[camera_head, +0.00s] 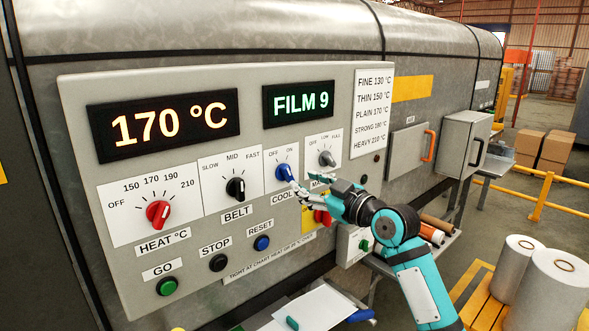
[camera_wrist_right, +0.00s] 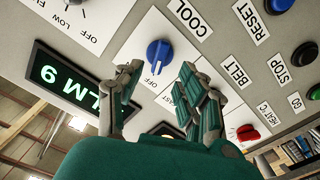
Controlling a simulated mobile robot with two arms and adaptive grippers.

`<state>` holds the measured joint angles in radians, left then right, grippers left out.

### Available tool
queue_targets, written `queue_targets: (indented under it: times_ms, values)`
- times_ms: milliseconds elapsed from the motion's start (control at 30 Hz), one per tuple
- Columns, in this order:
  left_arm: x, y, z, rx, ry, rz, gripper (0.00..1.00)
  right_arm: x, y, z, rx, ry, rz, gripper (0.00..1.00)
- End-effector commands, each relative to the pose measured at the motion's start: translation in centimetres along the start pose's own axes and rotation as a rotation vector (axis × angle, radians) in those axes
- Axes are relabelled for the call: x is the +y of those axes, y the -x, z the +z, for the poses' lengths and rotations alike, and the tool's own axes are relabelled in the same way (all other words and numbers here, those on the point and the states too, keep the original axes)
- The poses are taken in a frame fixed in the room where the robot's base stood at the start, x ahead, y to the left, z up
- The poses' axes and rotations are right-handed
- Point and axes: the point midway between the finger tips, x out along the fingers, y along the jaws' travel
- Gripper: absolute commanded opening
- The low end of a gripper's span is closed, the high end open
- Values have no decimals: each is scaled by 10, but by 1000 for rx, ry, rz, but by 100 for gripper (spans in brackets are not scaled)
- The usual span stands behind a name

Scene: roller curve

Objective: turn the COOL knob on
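The COOL knob (camera_head: 284,172) is blue and sits on the panel under its OFF and ON marks, above the COOL label. It also shows in the right wrist view (camera_wrist_right: 158,52), where its pointer seems to lie toward OFF. My right gripper (camera_head: 297,183) reaches in from the lower right, with its fingertips close to the knob. In the wrist view its two fingers (camera_wrist_right: 160,75) are apart, one to each side below the knob, with nothing between them. I cannot tell whether a finger touches the panel. My left gripper is not in view.
The grey panel (camera_head: 80,175) also holds a red HEAT knob (camera_head: 158,214), a black BELT knob (camera_head: 236,188), a grey fan knob (camera_head: 327,158) and a blue RESET button (camera_head: 262,243). A red knob (camera_head: 322,217) is partly behind my gripper. Displays read 170 °C and FILM 9.

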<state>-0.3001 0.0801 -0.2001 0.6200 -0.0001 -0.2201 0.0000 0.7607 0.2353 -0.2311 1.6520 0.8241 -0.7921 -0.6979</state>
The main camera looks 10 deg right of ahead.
Motion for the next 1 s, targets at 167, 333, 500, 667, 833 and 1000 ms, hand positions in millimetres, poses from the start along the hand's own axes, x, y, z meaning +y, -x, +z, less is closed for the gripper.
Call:
queue_targets:
  times_ms: [167, 333, 500, 667, 833, 1000]
  values:
    - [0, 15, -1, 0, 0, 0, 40, 1, -32, -3, 0, -2, -1, 38]
    - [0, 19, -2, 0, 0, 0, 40, 1, -48, -1, 1, -2, 0, 38]
    - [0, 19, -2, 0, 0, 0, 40, 0, -52, 0, 0, 1, 0, 38]
    - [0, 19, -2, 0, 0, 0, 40, 0, -52, 0, 0, 1, 0, 38]
    - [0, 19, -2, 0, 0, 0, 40, 0, -51, 0, 0, 0, 0, 20]
    - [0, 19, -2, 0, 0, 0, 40, 0, -51, 0, 0, 0, 0, 0]
